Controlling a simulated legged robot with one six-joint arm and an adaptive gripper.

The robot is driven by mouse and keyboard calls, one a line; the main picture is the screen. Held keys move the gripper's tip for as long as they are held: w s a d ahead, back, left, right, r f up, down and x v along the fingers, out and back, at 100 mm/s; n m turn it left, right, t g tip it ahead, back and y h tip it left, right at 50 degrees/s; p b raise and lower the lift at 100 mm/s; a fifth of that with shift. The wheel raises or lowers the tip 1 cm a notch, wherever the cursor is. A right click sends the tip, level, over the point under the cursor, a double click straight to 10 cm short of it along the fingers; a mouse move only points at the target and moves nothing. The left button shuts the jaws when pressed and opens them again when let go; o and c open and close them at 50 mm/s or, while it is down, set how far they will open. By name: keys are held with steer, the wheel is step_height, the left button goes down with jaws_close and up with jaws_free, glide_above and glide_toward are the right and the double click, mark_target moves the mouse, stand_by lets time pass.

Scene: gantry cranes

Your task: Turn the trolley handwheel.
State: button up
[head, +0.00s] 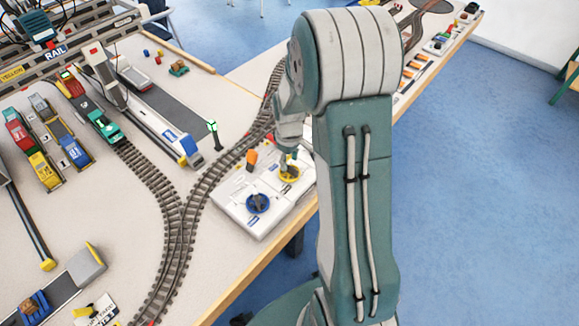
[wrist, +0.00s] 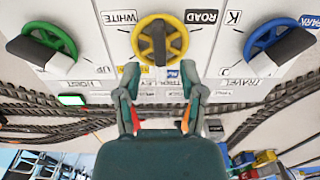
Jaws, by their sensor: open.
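The yellow handwheel (wrist: 145,42) is at top middle in the wrist view, on a white control panel (wrist: 110,52). The small lettering below it seems to read trolley. A dark handle crosses its middle. In the head view the yellow wheel (head: 290,175) is partly covered by my gripper (head: 288,158). My gripper (wrist: 159,78) is open and empty, with its two fingers spread below the wheel's centre in the wrist view, pointing towards it. I cannot tell whether a finger touches the wheel.
A green wheel (wrist: 60,42) and a blue wheel (wrist: 268,40) with dark handles flank the yellow one. The blue wheel also shows in the head view (head: 258,204); my arm hides the green one there. Toy rails (head: 178,215) and toy trucks (head: 72,148) lie left of the panel.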

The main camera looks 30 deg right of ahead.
mark_target(289, 166)
steer(key=shift+a+f, duration=0.2)
steer(key=shift+f, duration=0.4)
steer(key=shift+a+f, duration=0.15)
steer(key=shift+f, duration=0.45)
steer(key=shift+d+f, duration=0.1)
steer(key=shift+f, duration=0.2)
steer(key=shift+d+f, duration=0.15)
steer(key=shift+d, duration=0.35)
steer(key=shift+a, duration=0.1)
steer(key=c, duration=0.7)
steer(key=shift+a, duration=0.2)
jaws_close()
